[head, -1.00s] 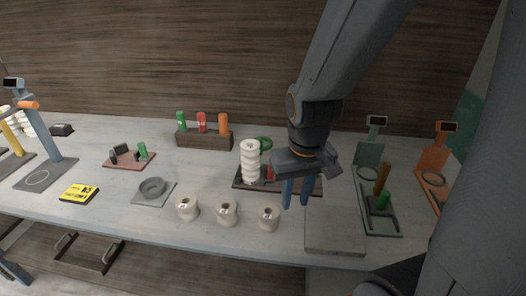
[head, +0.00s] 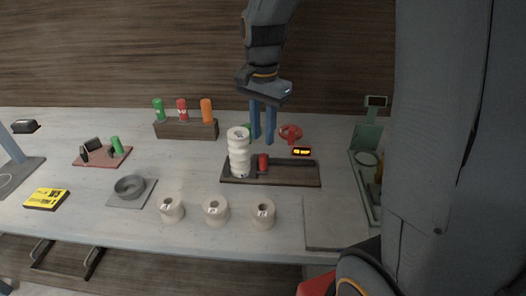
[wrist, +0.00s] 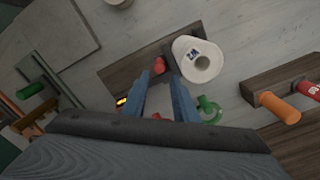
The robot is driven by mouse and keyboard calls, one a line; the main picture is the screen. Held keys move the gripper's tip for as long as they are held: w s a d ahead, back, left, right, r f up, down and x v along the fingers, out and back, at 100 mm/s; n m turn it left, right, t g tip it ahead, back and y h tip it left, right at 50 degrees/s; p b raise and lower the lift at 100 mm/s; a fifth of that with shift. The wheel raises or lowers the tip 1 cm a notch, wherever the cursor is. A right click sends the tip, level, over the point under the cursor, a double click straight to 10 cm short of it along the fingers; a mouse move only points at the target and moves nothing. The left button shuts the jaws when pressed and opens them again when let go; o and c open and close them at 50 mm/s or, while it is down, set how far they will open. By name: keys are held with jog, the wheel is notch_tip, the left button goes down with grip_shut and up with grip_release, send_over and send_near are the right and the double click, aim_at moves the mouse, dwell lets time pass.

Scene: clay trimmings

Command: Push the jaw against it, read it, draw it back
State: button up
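A dark tray-like gauge base (head: 290,174) stands mid-table, with a pale ribbed clay cylinder (head: 239,155) upright at its left end. A small red jaw (head: 263,162) is just right of the cylinder; whether they touch is unclear. A red ring (head: 290,132) and a lit display (head: 302,152) with unreadable yellow digits are behind the base. A green ring is partly hidden behind the cylinder; it shows in the wrist view (wrist: 209,110). My gripper (head: 263,142) is above the back of the base, its blue fingers apart and empty. The red jaw shows beyond the fingertips in the wrist view (wrist: 159,65).
Several pale clay rolls, including one at front right (head: 263,214), line the front. A grey slab (head: 335,222) is right of them. A wooden rack (head: 187,129) with coloured cylinders stands behind left. A green stand (head: 367,135) is at right. A grey dish (head: 130,187) is left.

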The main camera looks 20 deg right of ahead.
aim_at(263, 155)
notch_tip(263, 155, down, 7)
jog(key=shift+s+r+p, duration=0.1)
jog(key=shift+r+p, duration=0.05)
jog(key=shift+p, duration=0.3)
jog(key=shift+c, duration=0.4)
grip_shut()
